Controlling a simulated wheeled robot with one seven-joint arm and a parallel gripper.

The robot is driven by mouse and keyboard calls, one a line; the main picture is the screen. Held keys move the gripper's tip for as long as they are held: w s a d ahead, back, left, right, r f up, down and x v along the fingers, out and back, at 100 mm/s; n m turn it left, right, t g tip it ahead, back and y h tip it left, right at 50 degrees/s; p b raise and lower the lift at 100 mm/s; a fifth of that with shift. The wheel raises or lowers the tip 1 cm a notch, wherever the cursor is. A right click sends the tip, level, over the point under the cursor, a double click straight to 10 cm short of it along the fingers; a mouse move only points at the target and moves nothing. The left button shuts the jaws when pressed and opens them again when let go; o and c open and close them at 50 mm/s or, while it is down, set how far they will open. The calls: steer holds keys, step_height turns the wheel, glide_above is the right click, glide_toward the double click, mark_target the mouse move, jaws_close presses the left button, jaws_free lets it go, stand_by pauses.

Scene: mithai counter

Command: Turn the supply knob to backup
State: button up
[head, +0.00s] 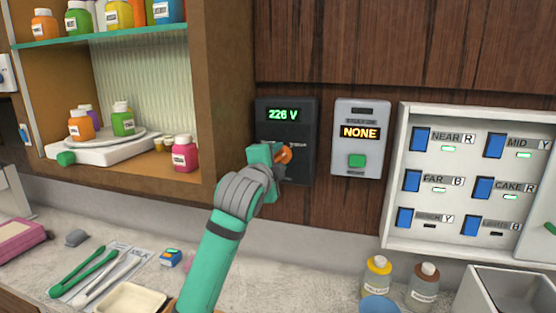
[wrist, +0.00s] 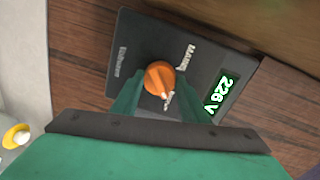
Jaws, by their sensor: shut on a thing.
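The supply knob is orange, with a pale pointer mark, on a dark panel (head: 300,112) whose green display reads 226 V. The knob (wrist: 159,78) shows clearly in the wrist view, and partly behind my gripper in the head view (head: 285,155). My gripper (head: 272,160) is at the panel, its green fingers (wrist: 160,92) on either side of the knob and shut on it. The pointer mark faces the gripper side in the wrist view, beside a small label partly hidden by the knob. Other small labels on the panel are too blurred to read surely.
A grey box (head: 360,138) reading NONE, with a green button, is right of the panel. A white switch board (head: 395,180) with blue switches is farther right. A wooden shelf (head: 225,80) with coloured jars stands left. Bottles (head: 376,278) stand on the counter below.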

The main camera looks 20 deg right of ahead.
steer(key=shift+d, duration=0.1)
steer(key=o, duration=1.1)
steer(key=shift+c, duration=0.2)
steer(key=v, duration=1.1)
